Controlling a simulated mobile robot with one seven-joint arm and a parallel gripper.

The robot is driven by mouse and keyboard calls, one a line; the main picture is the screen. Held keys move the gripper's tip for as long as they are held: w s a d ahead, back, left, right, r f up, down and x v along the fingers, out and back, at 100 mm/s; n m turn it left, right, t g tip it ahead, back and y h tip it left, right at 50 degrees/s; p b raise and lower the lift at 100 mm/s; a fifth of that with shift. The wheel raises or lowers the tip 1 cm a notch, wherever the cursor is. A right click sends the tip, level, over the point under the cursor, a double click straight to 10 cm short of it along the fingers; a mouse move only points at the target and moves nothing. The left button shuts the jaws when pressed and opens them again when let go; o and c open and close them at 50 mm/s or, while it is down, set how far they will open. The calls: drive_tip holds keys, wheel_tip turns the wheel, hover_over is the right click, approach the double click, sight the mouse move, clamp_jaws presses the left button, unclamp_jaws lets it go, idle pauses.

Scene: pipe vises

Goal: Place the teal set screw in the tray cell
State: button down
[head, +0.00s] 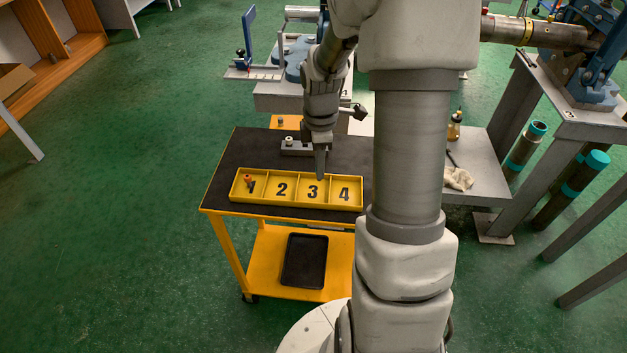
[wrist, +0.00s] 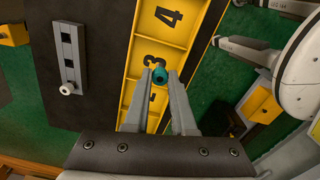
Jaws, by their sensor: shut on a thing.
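The teal set screw (wrist: 159,76) is between the fingertips of my gripper (wrist: 160,76) in the wrist view, with its dark round end showing. My gripper is shut on it. In the head view my gripper (head: 320,178) points down over the yellow tray (head: 296,203), at the back part of cell 3; the set screw is too small to make out there. The tray also shows in the wrist view (wrist: 181,50). It has cells numbered 1 to 4. I cannot tell the exact height of the screw above the cell.
An orange-red piece (head: 248,180) stands in cell 1. A grey block (head: 296,147) with a white-topped piece sits behind the tray on the dark cart top (head: 228,165). A black tray (head: 304,260) lies on the lower shelf. A vise bench stands at right.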

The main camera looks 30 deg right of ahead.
drive_tip(key=shift+w+a+f, duration=0.45)
drive_tip(key=shift+w+f, duration=0.05)
drive_tip(key=shift+w, duration=0.1)
drive_tip(key=shift+f+b, duration=0.75)
drive_tip(key=shift+f, duration=1.2)
drive_tip(key=shift+f, duration=0.15)
drive_tip(key=c, duration=0.8)
unclamp_jaws()
drive_tip(key=shift+o, duration=0.2)
wheel_tip(320, 180, up, 12)
drive_tip(key=p, duration=0.3)
drive_tip(key=shift+r, duration=0.2)
